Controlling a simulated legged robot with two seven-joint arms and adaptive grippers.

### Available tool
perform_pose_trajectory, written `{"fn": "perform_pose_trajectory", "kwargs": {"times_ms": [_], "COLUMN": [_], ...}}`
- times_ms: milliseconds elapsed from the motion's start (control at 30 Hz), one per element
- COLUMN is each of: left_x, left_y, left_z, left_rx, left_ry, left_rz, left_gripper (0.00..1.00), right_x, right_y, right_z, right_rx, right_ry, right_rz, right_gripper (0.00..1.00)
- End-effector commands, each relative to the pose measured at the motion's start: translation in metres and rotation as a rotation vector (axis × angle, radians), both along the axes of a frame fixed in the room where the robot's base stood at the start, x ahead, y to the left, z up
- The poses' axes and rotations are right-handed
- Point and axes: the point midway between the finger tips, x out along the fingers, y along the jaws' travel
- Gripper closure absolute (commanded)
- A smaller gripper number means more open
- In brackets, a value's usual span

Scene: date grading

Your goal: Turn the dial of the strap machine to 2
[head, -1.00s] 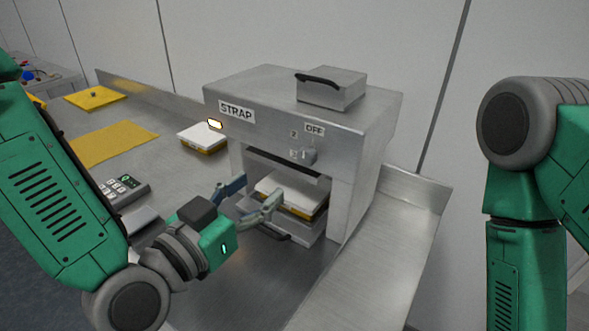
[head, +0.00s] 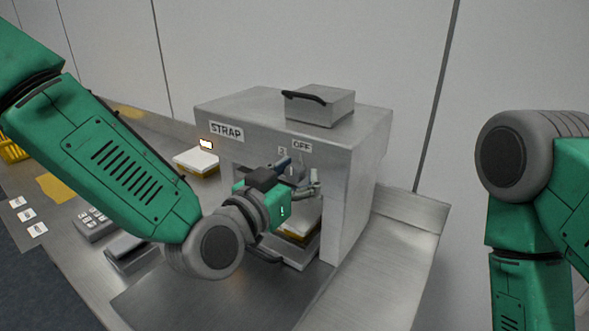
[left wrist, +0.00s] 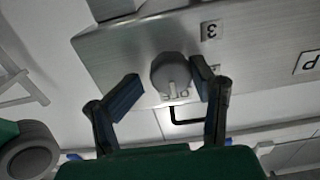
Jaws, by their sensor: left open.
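The gripper mostly hides the dial in the head view. In the left wrist view the dial (left wrist: 168,72) is a round grey knob with a paler pointer, between the open fingers of the left gripper (left wrist: 167,76). The right-hand finger is close beside it; I cannot tell whether it touches. A gap shows at the other finger. A digit label (left wrist: 211,31) is beside the dial.
A yellow and white package (head: 300,235) is inside the machine's opening, partly hidden. Another white-topped package (head: 196,161) stands left of the machine. A keypad device (head: 94,223) sits nearer me. A bare metal chute (head: 385,260) slopes on the right.

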Motion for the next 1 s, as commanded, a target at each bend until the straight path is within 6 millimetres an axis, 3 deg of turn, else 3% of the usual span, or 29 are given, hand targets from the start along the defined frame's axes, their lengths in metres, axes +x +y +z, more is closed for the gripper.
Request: {"fn": "perform_pose_trajectory", "kwargs": {"times_ms": [267,433,1000], "left_x": [0.003,0.002,0.004], "left_y": [0.012,0.012,0.010], "left_z": [-0.002,-0.001,0.000], "left_rx": [-0.010,-0.010,-0.103], "left_ry": [0.003,0.002,0.060], "left_rz": [0.001,0.005,0.007], "left_gripper": [0.50,1.00,1.00], "right_x": [0.000,0.000,0.000], "right_y": [0.000,0.000,0.000], "right_z": [0.000,0.000,-0.004], "right_rx": [0.000,0.000,0.000], "right_ry": [0.000,0.000,0.000], "right_rz": [0.000,0.001,0.000], "right_gripper": [1.00,1.00,1.00]}}
